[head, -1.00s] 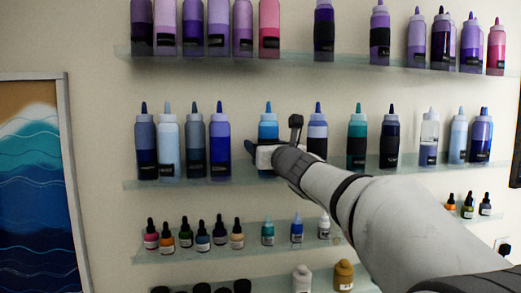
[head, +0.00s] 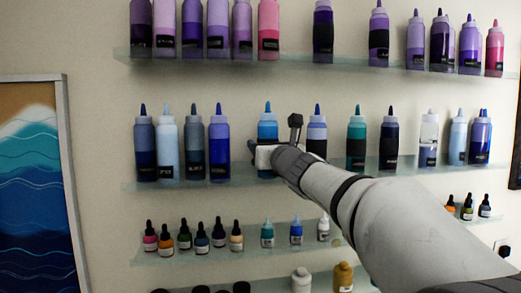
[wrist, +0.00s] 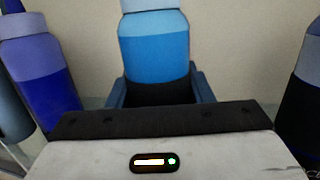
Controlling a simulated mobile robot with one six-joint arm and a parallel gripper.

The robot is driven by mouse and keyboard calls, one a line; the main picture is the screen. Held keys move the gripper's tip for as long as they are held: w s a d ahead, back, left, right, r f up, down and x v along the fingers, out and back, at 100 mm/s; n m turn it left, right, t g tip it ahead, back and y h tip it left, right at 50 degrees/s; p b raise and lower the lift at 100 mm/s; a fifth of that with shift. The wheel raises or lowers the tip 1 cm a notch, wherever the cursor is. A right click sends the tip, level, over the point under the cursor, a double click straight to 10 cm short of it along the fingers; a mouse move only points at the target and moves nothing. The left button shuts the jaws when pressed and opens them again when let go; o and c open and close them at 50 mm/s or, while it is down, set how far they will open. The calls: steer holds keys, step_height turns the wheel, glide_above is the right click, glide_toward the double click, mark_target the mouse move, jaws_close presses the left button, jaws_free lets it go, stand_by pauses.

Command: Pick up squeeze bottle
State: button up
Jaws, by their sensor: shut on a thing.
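The blue squeeze bottle (head: 268,127) with a light blue top stands upright on the middle glass shelf, behind my gripper in the head view. My gripper (head: 262,155) is at the bottle's lower part, with its fingers around it. In the wrist view the bottle (wrist: 155,58) is upright between the two fingers of my gripper (wrist: 161,92), which are shut on it near its dark label band. The bottle's base is hidden by the gripper body.
A dark blue bottle (head: 219,143) stands to the left on the same shelf (head: 240,180), and a light-topped bottle (head: 317,131) stands close on the right. Shelves above and below hold more bottles. A framed wave picture (head: 35,170) hangs at left.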

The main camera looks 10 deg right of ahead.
mark_target(265, 116)
steer(key=r+p, duration=0.2)
steer(key=r, duration=0.5)
steer(key=shift+s+r+p, duration=0.2)
steer(key=shift+p, duration=0.1)
steer(key=s+b, duration=0.1)
steer(key=s, duration=1.8)
steer(key=shift+s+f, duration=0.25)
steer(key=shift+f, duration=0.15)
